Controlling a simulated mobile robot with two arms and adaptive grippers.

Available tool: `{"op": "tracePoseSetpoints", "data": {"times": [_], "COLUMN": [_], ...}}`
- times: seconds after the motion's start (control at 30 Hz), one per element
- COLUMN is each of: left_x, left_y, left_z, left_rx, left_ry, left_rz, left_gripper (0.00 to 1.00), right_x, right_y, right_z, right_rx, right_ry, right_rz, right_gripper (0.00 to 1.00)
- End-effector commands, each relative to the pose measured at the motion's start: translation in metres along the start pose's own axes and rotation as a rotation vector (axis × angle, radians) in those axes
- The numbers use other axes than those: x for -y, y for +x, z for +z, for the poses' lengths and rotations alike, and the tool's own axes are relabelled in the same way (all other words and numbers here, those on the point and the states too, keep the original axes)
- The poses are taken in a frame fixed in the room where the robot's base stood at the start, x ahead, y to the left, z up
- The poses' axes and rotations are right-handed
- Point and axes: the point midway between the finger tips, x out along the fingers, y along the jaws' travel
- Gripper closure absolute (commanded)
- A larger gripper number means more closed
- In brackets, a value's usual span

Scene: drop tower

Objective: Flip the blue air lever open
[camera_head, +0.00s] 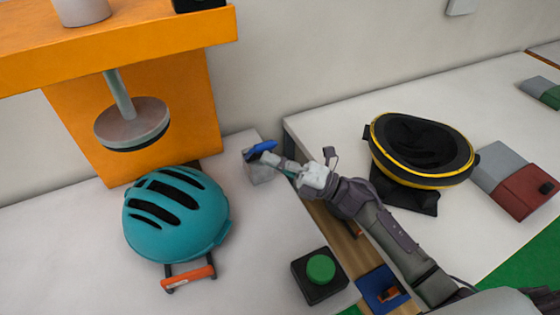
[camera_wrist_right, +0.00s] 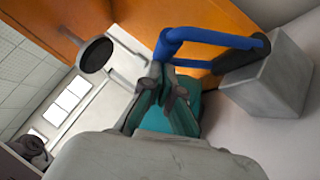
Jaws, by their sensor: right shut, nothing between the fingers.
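The blue air lever (camera_head: 261,148) sits on top of a small pale grey block (camera_head: 257,172) beside the orange stand. In the right wrist view the lever (camera_wrist_right: 215,38) is a bent blue bar that reaches left from a dark pivot on the block (camera_wrist_right: 275,85). My right gripper (camera_head: 275,161) is shut and empty, close to the lever on its right side. In the right wrist view its fingertips (camera_wrist_right: 164,78) lie just below the lever's bent end; I cannot tell whether they touch. My left gripper is not in view.
A teal helmet (camera_head: 175,215) rests below a round hanging plate (camera_head: 131,124) on the orange stand (camera_head: 190,110). A green button (camera_head: 320,268) on a black box stands at the front. A black and yellow helmet (camera_head: 420,148) lies to the right.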

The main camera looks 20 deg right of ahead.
Motion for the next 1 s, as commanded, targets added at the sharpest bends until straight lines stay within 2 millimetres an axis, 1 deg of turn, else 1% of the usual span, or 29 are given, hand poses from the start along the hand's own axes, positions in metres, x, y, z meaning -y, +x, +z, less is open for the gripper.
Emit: {"op": "tracePoseSetpoints", "data": {"times": [0.27, 0.37, 0.47, 0.57, 0.67, 0.83, 1.0], "left_x": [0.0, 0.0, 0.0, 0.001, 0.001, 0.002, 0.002], "left_y": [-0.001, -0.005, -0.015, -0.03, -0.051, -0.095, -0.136], "left_z": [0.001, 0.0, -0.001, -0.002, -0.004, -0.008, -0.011], "left_rx": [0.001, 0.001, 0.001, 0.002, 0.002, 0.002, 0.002], "left_ry": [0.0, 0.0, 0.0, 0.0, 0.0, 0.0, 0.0], "left_rz": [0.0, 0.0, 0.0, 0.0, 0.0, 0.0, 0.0], "left_gripper": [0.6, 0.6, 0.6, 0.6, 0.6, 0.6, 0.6], "right_x": [0.0, -0.002, -0.006, -0.012, -0.017, -0.026, -0.029], "right_y": [0.0, 0.001, 0.003, 0.007, 0.011, 0.021, 0.033], "right_z": [0.0, 0.001, 0.004, 0.007, 0.012, 0.023, 0.035], "right_rx": [0.0, 0.0, -0.001, -0.001, -0.002, -0.002, -0.001], "right_ry": [0.001, 0.008, 0.025, 0.053, 0.096, 0.193, 0.306], "right_rz": [-0.002, -0.009, -0.028, -0.057, -0.102, -0.203, -0.316], "right_gripper": [1.0, 1.0, 1.0, 1.0, 1.0, 1.0, 1.0]}}
